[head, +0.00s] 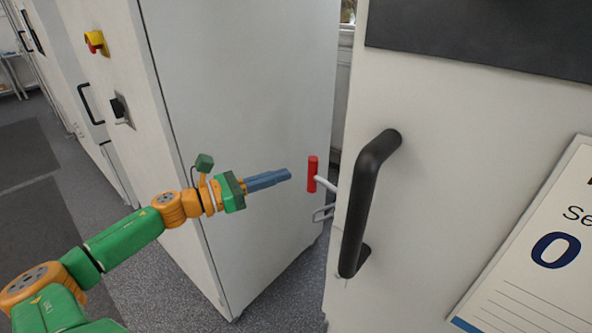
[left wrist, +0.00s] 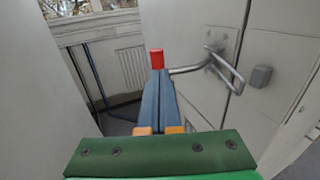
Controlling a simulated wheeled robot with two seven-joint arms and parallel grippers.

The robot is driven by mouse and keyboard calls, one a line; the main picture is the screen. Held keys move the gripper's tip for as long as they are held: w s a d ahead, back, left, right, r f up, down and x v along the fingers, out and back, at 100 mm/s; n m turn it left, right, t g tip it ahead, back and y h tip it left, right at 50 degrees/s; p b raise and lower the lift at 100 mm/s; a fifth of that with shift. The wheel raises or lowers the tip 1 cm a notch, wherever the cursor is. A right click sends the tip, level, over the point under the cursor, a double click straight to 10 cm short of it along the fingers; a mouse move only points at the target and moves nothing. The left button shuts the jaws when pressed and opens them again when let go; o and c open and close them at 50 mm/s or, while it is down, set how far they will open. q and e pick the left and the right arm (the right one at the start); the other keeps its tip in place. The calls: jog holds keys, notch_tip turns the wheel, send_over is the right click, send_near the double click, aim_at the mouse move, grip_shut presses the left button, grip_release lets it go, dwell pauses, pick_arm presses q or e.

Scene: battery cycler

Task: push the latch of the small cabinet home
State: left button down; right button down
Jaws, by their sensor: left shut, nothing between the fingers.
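The latch has a red grip (head: 312,174) on a bent metal arm (head: 326,185), beside the left edge of the white cabinet (head: 420,190) at the right. The red grip stands roughly upright. In the left wrist view the red grip (left wrist: 157,58) shows just beyond my fingertips, and its metal arm (left wrist: 187,69) runs right to a plate with a metal loop (left wrist: 225,68). My left gripper (head: 289,174) is shut and empty, pointing at the red grip, with a small gap in the head view. My right gripper is not in view.
A tall grey-white cabinet (head: 240,120) stands behind my left arm. A black bar handle (head: 365,205) juts from the right cabinet's front, near the latch. Speckled floor (head: 285,285) shows between the cabinets.

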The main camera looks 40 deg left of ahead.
aim_at(309, 166)
pick_arm(q)
jog(key=b+x, duration=0.1)
jog(key=x, duration=0.3)
jog(key=shift+w+f, duration=0.1)
jog(key=shift+w, duration=0.25)
jog(key=shift+w+f, duration=0.1)
jog(key=shift+w, duration=0.05)
